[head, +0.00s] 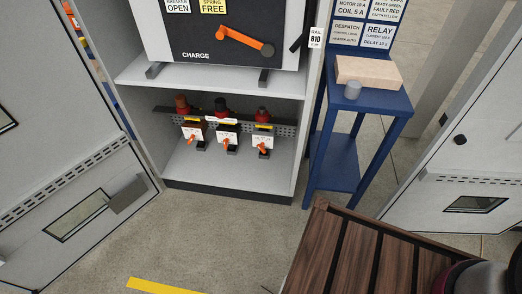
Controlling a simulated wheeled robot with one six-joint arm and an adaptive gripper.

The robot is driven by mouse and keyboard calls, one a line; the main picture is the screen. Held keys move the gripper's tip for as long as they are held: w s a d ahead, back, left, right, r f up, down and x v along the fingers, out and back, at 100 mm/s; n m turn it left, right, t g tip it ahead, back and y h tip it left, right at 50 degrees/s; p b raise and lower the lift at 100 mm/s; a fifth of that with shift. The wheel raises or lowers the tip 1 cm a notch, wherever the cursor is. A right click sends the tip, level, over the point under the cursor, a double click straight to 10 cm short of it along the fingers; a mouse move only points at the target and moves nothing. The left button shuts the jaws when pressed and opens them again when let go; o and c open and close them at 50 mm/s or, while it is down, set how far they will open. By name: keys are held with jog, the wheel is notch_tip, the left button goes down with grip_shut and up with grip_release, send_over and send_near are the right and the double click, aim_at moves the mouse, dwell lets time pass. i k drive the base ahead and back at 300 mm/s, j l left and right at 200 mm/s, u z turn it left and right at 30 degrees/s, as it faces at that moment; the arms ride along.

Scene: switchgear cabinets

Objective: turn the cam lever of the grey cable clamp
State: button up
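Three cable clamps sit in a row on a perforated rail in the lower bay of the open cabinet. Each has a pale front plate and a small orange lever. The left clamp (193,131) has a brownish body, and the middle clamp (228,139) looks black. The right clamp (263,136) looks greyish and is most likely the grey one; its orange cam lever (262,149) points downward. The levers are small, so their exact angles are hard to tell. My gripper is not in view.
Above the bay is a breaker panel (205,45) with an orange charge handle (245,41). A blue stand (350,105) with a wooden block (368,72) and a grey cylinder (353,90) is right of the cabinet. A slatted wooden top (345,255) fills the lower right. Floor (215,225) before the bay is clear.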

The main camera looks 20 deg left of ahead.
aim_at(260, 146)
jog(key=k+j+u, duration=0.15)
jog(key=j+u, duration=0.2)
jog(key=j, duration=0.4)
jog(key=j+u, duration=0.4)
jog(key=j, duration=0.35)
jog(key=j+u, duration=0.35)
jog(key=j, duration=0.45)
